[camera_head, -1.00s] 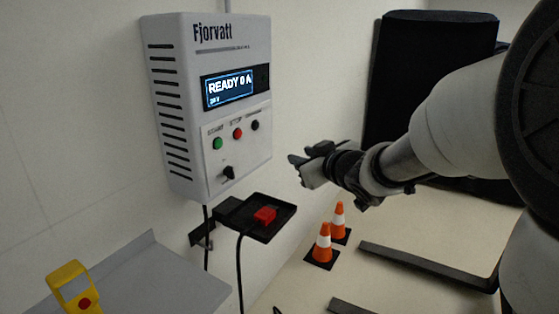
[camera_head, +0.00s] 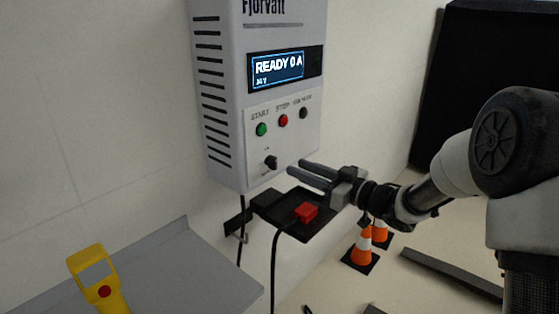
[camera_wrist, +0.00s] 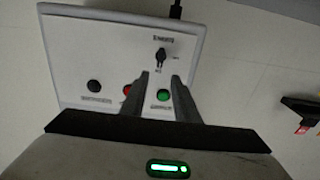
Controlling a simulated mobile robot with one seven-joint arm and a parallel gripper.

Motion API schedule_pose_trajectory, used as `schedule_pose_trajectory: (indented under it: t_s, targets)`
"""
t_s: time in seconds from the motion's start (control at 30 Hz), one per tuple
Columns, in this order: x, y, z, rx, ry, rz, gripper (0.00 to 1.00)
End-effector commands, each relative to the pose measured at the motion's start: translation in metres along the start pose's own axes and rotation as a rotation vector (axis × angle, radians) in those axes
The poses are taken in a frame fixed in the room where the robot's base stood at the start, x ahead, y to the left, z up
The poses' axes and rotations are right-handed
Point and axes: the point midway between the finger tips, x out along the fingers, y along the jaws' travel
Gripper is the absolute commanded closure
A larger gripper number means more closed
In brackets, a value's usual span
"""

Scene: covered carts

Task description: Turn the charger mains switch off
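The grey Fjorvatt charger (camera_head: 222,95) hangs on the wall and its lit display (camera_head: 278,70) reads "READY 0 A". Its mains switch, a small black rotary knob (camera_head: 271,162), sits low on the panel. The knob also shows in the wrist view (camera_wrist: 160,57), just beyond my fingertips. My gripper (camera_head: 296,166) is open and empty, its two fingers apart and pointing left toward the knob. In the head view the fingertips are a little right of the knob, with no visible contact. In the wrist view the fingertips (camera_wrist: 161,76) lie on either side below the knob.
Green (camera_head: 261,129), red (camera_head: 283,120) and black (camera_head: 304,112) buttons sit above the knob. A black shelf (camera_head: 312,224) with a red connector (camera_head: 306,212) is under my gripper. A yellow device (camera_head: 92,265) stands on a grey surface at lower left. Orange cones (camera_head: 362,250) stand on the floor.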

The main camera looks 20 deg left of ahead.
Motion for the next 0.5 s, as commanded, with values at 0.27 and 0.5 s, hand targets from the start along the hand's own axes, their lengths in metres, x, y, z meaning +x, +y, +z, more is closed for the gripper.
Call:
schedule_pose_trajectory:
  t_s: [0.27, 0.5]
  targets:
    - [0.058, -0.001, 0.000, 0.000, 0.000, -0.002, 0.72]
    - [0.081, 0.000, 0.000, 0.000, 0.000, 0.000, 0.72]
